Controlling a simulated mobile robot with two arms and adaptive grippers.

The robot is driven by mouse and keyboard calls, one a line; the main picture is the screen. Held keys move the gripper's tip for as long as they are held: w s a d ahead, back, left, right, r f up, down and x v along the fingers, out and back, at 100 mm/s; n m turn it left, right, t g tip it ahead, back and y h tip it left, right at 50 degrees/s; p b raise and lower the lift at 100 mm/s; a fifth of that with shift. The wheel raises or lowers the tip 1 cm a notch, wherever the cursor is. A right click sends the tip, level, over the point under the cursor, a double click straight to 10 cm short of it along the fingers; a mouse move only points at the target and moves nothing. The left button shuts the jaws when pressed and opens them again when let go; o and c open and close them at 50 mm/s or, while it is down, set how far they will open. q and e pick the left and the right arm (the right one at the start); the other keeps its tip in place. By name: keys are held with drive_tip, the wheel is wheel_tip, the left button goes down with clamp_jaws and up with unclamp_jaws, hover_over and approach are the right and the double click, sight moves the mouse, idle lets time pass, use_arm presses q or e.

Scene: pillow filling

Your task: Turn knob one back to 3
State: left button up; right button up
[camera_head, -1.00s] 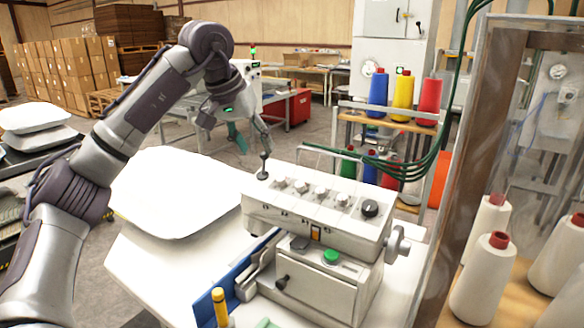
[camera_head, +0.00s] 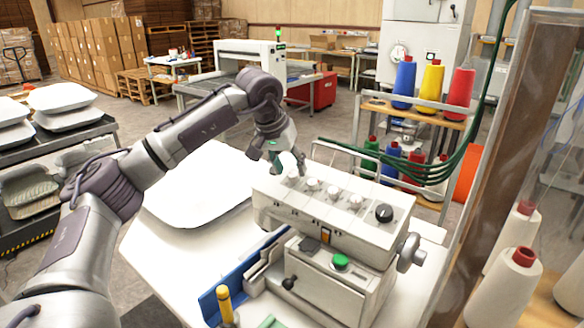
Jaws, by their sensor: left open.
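The leftmost pale knob (camera_head: 292,173) is partly hidden by my left gripper (camera_head: 286,167). That gripper comes in from above and behind, at the left end of the row. Its fingers are apart, with one on either side of this knob in the picture. I cannot tell whether they touch it. The knob's pointer and scale are too small to read. My right gripper is not in view.
The neighbouring pale knob (camera_head: 313,185) stands close to the right of the gripper. A white pillow (camera_head: 196,190) lies left of the machine. Green hoses (camera_head: 425,168) and a spool rack (camera_head: 420,115) are behind it. A framed panel (camera_head: 490,160) bounds the right side.

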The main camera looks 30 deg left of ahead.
use_arm(q)
drive_tip(key=shift+x, duration=1.05)
drive_tip(key=shift+s, duration=0.1)
clamp_jaws()
drive_tip(key=shift+n, duration=0.4)
drive_tip(key=n, duration=0.4)
drive_tip(key=shift+n, duration=0.4)
drive_tip(key=n, duration=0.6)
drive_tip(key=shift+y, duration=0.4)
drive_tip(key=n, duration=0.6)
drive_tip(key=shift+n+g, duration=0.3)
drive_tip(key=n, duration=0.5)
drive_tip(key=shift+d+n, duration=0.1)
drive_tip(key=shift+n, duration=0.2)
